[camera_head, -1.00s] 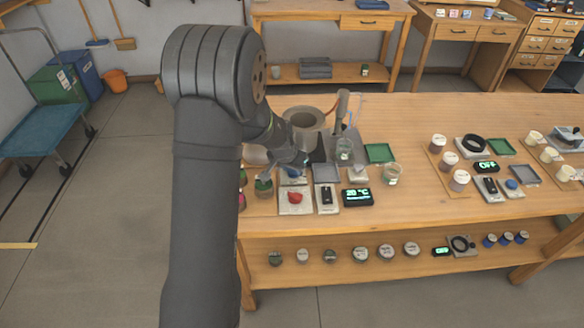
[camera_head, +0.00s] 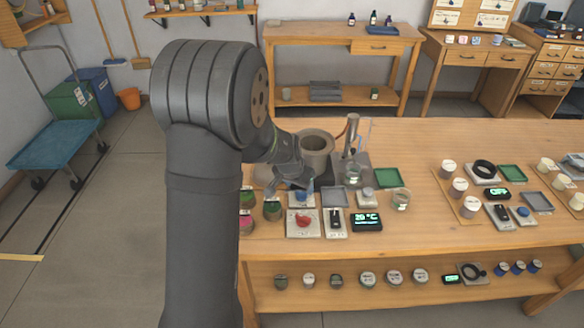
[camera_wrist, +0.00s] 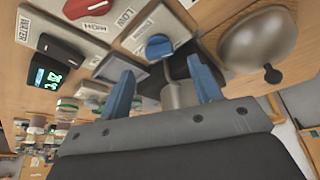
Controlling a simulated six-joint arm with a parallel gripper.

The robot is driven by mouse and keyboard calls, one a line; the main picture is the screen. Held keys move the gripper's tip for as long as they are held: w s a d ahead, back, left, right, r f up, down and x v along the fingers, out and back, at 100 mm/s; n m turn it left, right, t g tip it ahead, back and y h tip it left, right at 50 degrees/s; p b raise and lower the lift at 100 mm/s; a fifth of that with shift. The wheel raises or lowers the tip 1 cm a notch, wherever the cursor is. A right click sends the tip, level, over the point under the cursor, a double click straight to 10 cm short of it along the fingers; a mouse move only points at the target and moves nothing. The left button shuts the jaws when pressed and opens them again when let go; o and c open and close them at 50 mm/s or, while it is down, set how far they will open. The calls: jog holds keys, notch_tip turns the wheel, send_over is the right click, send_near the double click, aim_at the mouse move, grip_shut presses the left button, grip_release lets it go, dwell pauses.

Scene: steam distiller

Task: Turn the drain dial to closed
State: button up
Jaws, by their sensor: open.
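A blue dial (camera_wrist: 158,46) on a light plate shows in the wrist view, just beyond and between my fingertips. It also shows in the head view (camera_head: 302,196), partly behind my gripper. A red dial (camera_head: 303,220) sits on a light plate in front of it; it also shows at the top of the wrist view (camera_wrist: 87,8). Labels near the dials are partly readable, one as "LOW"; I cannot read which dial is the drain. My gripper (camera_wrist: 163,82) is open and empty, its blue fingers apart above the blue dial. I see no clear contact.
A black switch (camera_head: 335,218) and a display reading about 20 °C (camera_head: 367,222) stand right of the red dial. Jars (camera_head: 271,209) stand left. A metal pot (camera_head: 316,150) is behind, and a rounded metal vessel (camera_wrist: 258,45) lies close to my right finger in the wrist view.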

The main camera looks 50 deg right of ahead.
aim_at(301, 192)
jog(key=v, duration=1.3)
jog(key=shift+f, duration=0.15)
jog(key=x, duration=1.7)
jog(key=shift+f, duration=0.1)
